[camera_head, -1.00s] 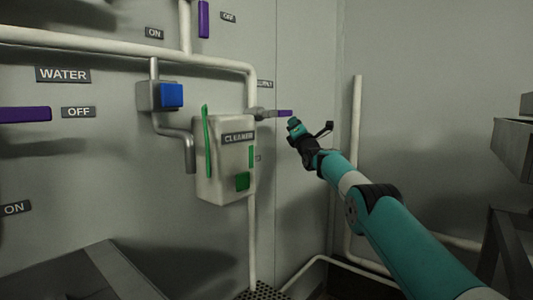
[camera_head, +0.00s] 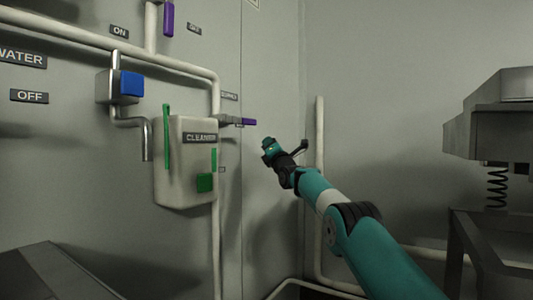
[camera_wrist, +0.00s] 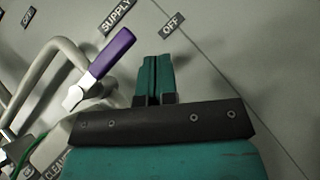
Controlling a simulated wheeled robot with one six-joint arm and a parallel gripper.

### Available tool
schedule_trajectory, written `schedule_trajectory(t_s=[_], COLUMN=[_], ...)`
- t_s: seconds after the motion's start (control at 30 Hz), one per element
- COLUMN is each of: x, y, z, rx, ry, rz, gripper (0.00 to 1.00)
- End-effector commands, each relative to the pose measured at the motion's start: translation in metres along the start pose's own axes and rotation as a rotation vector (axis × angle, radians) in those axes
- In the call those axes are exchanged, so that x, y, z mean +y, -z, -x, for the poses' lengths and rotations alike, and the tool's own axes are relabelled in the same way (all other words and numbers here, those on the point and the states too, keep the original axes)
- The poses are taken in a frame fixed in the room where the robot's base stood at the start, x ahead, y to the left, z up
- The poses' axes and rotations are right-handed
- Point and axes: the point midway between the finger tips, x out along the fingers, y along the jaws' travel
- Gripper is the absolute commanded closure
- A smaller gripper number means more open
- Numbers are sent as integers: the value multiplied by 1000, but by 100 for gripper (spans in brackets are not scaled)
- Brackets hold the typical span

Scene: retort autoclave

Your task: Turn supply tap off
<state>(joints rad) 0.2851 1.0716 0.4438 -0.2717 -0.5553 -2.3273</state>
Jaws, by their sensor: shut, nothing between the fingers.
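The supply tap has a purple lever (camera_head: 249,122) on a grey valve at the right end of the wall pipe, above and right of the cleaner box. In the wrist view the purple lever (camera_wrist: 112,52) slants up to the right from its silver stem, left of my gripper. A SUPPLY label (camera_wrist: 117,15) and an OFF label (camera_wrist: 172,24) lie beyond it. My gripper (camera_wrist: 153,62) is shut and empty, with its fingers together, apart from the lever. In the head view my gripper (camera_head: 267,145) is just right of and below the lever tip.
The cleaner box (camera_head: 185,165) with green parts hangs left of the tap. A blue-fronted box (camera_head: 130,84) and another purple lever (camera_head: 168,19) are on the wall. A vertical pipe (camera_head: 319,150) stands behind my arm. A grey structure (camera_head: 490,125) is at right.

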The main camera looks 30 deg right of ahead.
Motion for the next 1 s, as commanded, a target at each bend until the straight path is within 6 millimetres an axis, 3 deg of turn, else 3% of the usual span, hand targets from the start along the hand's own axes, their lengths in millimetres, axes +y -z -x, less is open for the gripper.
schedule_trajectory(t_s=[0.03,0.3,1.0], x=[-7,-14,-15], y=[7,10,9], z=[10,25,28], rx=[1,7,10], ry=[-1,-4,-4], rz=[-1,-6,-8], gripper=[100,100,100])
